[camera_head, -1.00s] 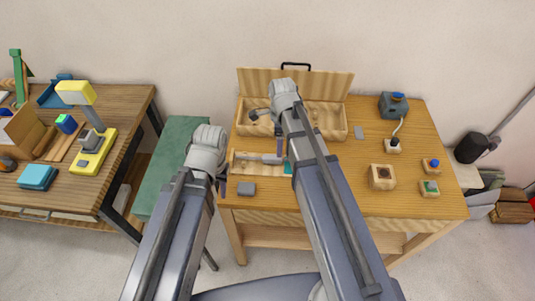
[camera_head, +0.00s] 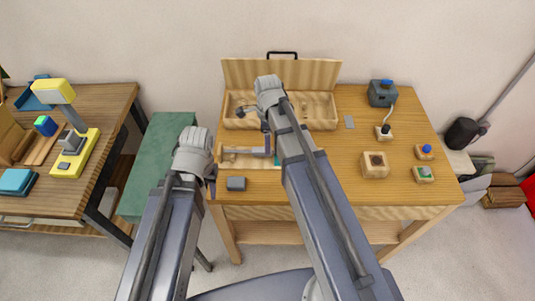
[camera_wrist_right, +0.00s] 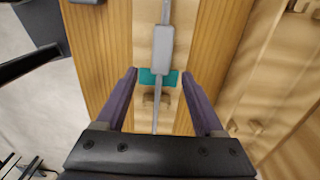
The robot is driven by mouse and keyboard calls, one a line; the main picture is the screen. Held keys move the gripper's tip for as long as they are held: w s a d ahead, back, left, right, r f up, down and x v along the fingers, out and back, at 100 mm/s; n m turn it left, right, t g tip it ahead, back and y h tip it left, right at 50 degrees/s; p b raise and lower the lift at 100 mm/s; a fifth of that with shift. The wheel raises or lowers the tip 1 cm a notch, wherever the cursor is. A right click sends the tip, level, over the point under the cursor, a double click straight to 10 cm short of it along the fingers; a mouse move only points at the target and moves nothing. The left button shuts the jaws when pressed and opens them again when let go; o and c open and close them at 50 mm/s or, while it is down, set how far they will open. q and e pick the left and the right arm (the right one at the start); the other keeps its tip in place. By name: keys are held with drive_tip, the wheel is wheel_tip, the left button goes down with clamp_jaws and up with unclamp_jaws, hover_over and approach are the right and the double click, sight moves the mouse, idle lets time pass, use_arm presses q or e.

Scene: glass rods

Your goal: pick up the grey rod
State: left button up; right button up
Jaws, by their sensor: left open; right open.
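The grey rod (camera_wrist_right: 161,50), with a thicker grey block along its middle, runs up the right wrist view. In the head view it lies across a shallow wooden tray (camera_head: 233,165) at the front left of the right-hand table. My right gripper (camera_wrist_right: 159,74) is open, with its two purple fingers on either side of the rod's line; nothing shows gripped. A teal patch (camera_wrist_right: 146,76) lies beneath the rod between the fingertips. In the head view my right arm hides part of the tray. My left gripper (camera_head: 211,181) is open and empty, off the table's left edge.
An open wooden case (camera_head: 325,112) stands behind the tray. A small grey block (camera_head: 236,184) lies at the table's front left. A wooden block with a hole (camera_head: 374,165) and button boxes stand to the right. A green-topped bench (camera_head: 160,160) is at the left.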

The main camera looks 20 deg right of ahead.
wheel_tip(320, 180, down, 4)
drive_tip(key=b, duration=0.3)
clamp_jaws()
idle(0.4)
